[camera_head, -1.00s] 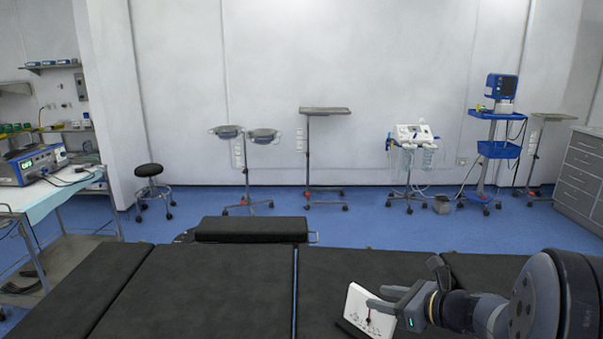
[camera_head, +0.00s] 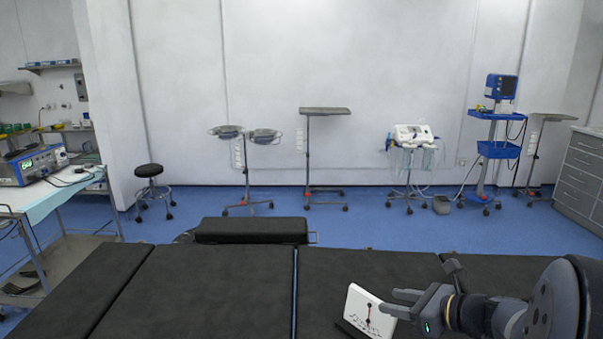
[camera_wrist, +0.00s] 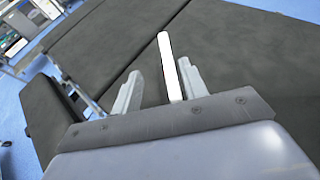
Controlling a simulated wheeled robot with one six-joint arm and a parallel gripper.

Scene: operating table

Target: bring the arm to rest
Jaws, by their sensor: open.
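My gripper (camera_head: 400,302) is open at the lower right of the head view, above the black operating table (camera_head: 210,285). A white card-like panel (camera_head: 366,310) with a red mark and dark line drawings stands tilted on the table, just left of my fingertips. In the wrist view my two fingers (camera_wrist: 160,88) are spread apart. The white panel shows there edge-on as a thin strip (camera_wrist: 169,65) between them in the picture. I cannot tell whether either finger touches it.
A side table with a blue device (camera_head: 28,165) stands at the left. A stool (camera_head: 150,180), stands with trays (camera_head: 325,110) and a blue equipment cart (camera_head: 497,145) line the back wall. Grey drawers (camera_head: 583,175) are at the right. The table's left part is clear.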

